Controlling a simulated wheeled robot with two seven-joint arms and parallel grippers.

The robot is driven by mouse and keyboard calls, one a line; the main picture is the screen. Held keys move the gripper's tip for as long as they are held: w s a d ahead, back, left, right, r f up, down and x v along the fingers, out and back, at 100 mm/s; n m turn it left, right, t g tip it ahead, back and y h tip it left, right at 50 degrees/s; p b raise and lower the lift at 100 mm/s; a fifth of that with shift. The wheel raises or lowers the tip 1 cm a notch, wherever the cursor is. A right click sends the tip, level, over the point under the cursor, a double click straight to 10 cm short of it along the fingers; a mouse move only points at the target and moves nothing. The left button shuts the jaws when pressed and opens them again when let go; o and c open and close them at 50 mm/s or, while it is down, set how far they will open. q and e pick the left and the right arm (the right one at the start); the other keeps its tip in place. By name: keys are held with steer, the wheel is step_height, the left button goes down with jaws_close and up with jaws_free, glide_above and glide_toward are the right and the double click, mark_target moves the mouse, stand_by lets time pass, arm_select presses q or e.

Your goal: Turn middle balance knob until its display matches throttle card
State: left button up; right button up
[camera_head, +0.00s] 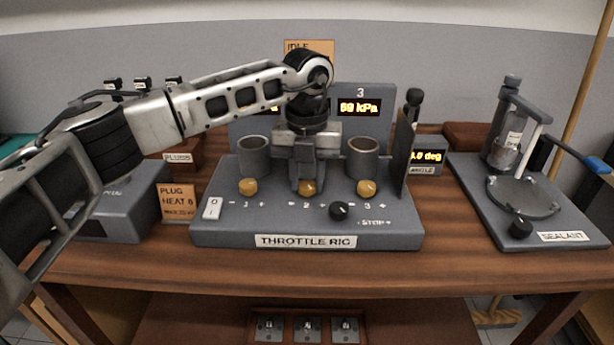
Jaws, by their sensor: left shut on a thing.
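The throttle rig (340,230) stands on the wooden bench, with yellow knobs along its front. My left gripper (307,188) points down and is shut on the middle balance knob (307,188), marked 2. The left knob (248,186) and the right knob (367,188) are free on either side. The display (359,107) under the number 3 reads about 69 kPa. My left arm hides the middle display and most of the left one. An orange card (310,46) behind the rig shows "IDLE" at its top; its lower part is hidden. My right gripper is not in view.
A black stop knob (339,210) and a white switch (212,208) sit on the rig's front. A dark upright plate (404,150) and an angle display (427,156) stand at its right. The sealant stand (540,215) is further right. An orange plug card (177,202) is at left.

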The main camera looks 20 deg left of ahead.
arm_select(q)
steer(key=shift+m, duration=0.8)
steer(key=m, duration=0.4)
steer(key=shift+b, duration=0.35)
steer(key=m, duration=0.5)
steer(key=shift+a+m, duration=0.1)
steer(key=shift+m, duration=0.3)
steer(key=shift+r, duration=0.1)
steer(key=o, duration=1)
